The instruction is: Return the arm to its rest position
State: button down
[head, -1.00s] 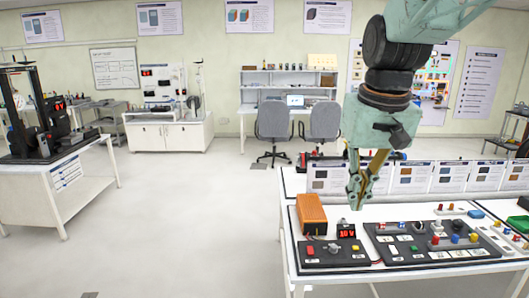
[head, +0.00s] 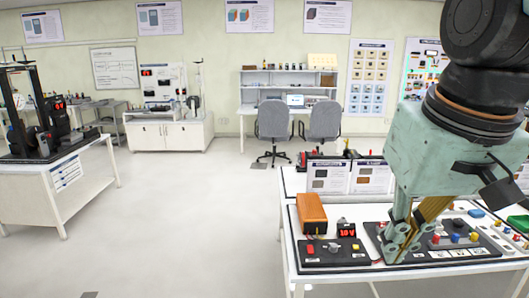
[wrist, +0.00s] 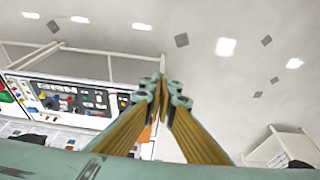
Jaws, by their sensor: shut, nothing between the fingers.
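My gripper (head: 391,253) is at the right of the head view, large and close to the camera, pointing down in front of the workbench (head: 290,262). Its fingers are together with nothing between them. The wrist view shows the same closed fingertips (wrist: 163,84) over grey floor, with the bench (wrist: 60,98) to the left. My arm hides part of the control panel (head: 455,254) and the cards at the back of the bench.
An orange block (head: 311,212) and a power unit with a red display (head: 346,231) stand on the bench left of my gripper. Another table (head: 85,178) with a black rig is at far left. The floor (head: 190,220) between them is clear.

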jog(key=s+f, duration=0.3)
jog(key=s, duration=0.8)
jog(key=shift+t, duration=0.3)
